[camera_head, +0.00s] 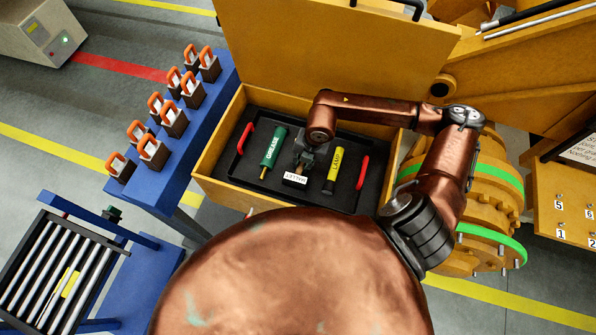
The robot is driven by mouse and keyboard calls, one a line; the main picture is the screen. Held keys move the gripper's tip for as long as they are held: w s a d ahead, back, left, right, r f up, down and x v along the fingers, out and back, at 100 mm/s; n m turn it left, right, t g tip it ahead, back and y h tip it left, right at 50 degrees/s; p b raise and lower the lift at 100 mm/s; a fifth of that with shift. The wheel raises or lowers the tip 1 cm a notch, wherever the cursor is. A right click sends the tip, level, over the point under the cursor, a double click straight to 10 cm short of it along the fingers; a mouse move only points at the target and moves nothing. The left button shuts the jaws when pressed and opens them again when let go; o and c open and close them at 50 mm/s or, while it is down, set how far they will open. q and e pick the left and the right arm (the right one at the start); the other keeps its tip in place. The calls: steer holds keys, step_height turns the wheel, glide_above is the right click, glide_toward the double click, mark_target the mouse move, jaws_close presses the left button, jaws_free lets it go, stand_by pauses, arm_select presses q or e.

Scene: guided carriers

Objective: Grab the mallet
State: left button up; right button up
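The open yellow toolbox (217,152) has a dark tray inside with several tools. My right gripper (302,168) reaches down just behind this label, between the green grease tube (272,147) and the yellow lamp (334,170). A mallet is not clearly seen; the gripper and wrist cover that middle slot. Whether the fingers are open or shut on something there cannot be made out. My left gripper is out of view.
Red-handled tools (245,138) lie at both ends of the tray. The raised toolbox lid (330,45) stands behind. A blue bench (218,98) with several orange-handled blocks is at left. Yellow machinery with a green-banded drum (495,178) stands close at right.

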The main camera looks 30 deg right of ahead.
jaws_close()
steer(key=shift+r, duration=0.2)
stand_by(0.3)
